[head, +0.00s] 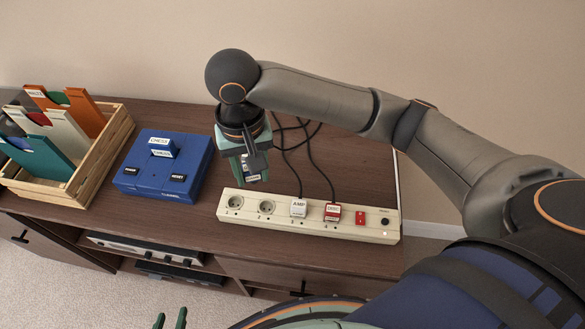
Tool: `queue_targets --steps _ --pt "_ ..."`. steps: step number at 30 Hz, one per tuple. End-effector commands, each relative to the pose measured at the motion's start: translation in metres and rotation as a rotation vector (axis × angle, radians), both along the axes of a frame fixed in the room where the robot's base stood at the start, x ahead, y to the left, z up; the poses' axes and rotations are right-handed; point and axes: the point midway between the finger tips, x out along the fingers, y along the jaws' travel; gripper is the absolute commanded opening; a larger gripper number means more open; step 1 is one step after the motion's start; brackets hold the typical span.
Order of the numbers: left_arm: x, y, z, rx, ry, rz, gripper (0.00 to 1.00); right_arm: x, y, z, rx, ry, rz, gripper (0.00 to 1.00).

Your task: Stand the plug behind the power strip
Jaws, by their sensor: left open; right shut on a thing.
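The cream power strip (310,228) lies along the front of the dark cabinet top. Its two left sockets are empty. A white plug (298,207) with an "AMP" label and a red labelled plug (333,212) sit in it. My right gripper (251,176) points down just behind the strip's left part and is shut on a small labelled plug (254,179), mostly hidden by the fingers. I cannot tell whether that plug touches the cabinet top. My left gripper (170,321) is open and empty at the bottom edge; only its fingertips show.
A blue console (130,180) with a cartridge (163,148) stands left of the strip. A wooden crate (98,158) of coloured sleeves is further left. Dark cables (315,165) run behind the strip. The cabinet top (365,175) is clear at the back right.

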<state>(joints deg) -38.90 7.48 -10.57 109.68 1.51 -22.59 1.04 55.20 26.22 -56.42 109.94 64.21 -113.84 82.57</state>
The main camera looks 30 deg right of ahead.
Motion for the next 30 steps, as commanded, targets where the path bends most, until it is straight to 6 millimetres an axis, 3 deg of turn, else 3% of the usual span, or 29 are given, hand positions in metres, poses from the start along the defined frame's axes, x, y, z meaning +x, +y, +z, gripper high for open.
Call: queue_targets --steps 4,13,15,21,26,30 --pt "0.0 0.0 -0.004 0.0 0.0 0.0 0.5 0.009 -0.01 -0.011 -0.004 0.0 -0.025 0.0" --pt "0.0 0.0 -0.009 0.001 0.0 0.001 0.5 0.043 -0.076 -0.043 -0.006 0.001 -0.025 0.0" --pt "0.0 0.0 -0.012 0.001 0.0 0.001 0.5 0.049 -0.086 -0.058 -0.004 0.003 -0.023 0.0" --pt "0.0 0.001 -0.016 0.001 0.0 0.001 0.5 0.061 -0.106 -0.086 -0.003 0.0 -0.018 0.0" --pt "0.0 0.0 -0.017 0.001 0.0 0.001 0.5 0.064 -0.112 -0.095 -0.002 0.0 -0.016 0.0" --pt "0.0 0.001 -0.019 0.001 0.0 0.0 0.5 0.067 -0.118 -0.113 -0.002 0.001 -0.015 0.0"
